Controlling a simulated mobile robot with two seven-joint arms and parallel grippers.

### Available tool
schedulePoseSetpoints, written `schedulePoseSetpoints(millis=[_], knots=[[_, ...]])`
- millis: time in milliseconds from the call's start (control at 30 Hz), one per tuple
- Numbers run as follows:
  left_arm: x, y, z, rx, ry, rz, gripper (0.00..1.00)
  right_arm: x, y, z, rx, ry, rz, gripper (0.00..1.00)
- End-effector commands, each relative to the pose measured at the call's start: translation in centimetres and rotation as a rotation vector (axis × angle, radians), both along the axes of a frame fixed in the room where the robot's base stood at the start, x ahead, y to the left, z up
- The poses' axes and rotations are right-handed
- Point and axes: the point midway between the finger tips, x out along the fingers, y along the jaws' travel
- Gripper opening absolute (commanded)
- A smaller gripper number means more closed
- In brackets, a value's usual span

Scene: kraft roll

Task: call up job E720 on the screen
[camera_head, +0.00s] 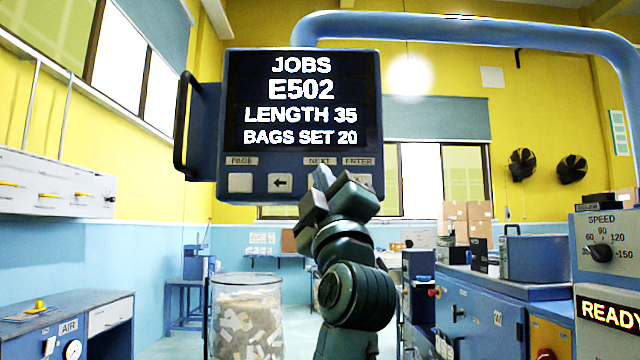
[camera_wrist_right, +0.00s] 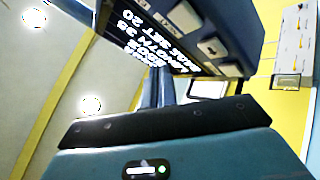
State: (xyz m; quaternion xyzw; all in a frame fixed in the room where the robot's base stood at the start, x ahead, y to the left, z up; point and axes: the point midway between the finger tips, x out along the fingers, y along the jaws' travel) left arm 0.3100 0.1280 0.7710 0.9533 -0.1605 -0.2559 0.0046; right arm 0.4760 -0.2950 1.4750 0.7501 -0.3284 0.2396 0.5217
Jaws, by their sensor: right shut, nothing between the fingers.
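The screen unit (camera_head: 300,105) hangs in the upper middle of the head view and reads JOBS, E502, LENGTH 35, BAGS SET 20. Below the display are a PAGE button (camera_head: 240,183), a left-arrow button (camera_head: 280,183), and buttons labelled NEXT and ENTER. My right gripper (camera_head: 324,178) is shut and empty, with its tip in front of the NEXT button, which it mostly hides. The ENTER button (camera_head: 360,180) is partly covered. I cannot tell whether the tip touches the panel. The right wrist view shows the screen unit (camera_wrist_right: 235,30) tilted, close beyond the fingers. My left gripper is out of view.
A blue overhead pipe (camera_head: 470,28) runs right from above the screen. A side handle (camera_head: 183,125) sticks out at the unit's left. A clear bin of scraps (camera_head: 247,320) stands below. A machine with a speed dial and READY sign (camera_head: 608,312) is at right.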

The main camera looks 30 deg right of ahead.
Motion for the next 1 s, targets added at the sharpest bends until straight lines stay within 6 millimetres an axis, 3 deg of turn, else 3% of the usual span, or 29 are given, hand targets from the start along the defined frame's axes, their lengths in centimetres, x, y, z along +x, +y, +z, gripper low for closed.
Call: schedulePoseSetpoints(millis=[200,400,1000], knots=[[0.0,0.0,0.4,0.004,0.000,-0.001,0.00,2.7,-1.6,0.2,-0.001,0.002,-0.002,0.00],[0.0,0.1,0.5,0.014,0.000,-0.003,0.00,4.0,-2.5,0.1,-0.002,0.001,-0.002,0.00],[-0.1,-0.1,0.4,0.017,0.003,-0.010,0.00,4.4,-2.7,0.0,-0.001,-0.001,0.000,0.00]])
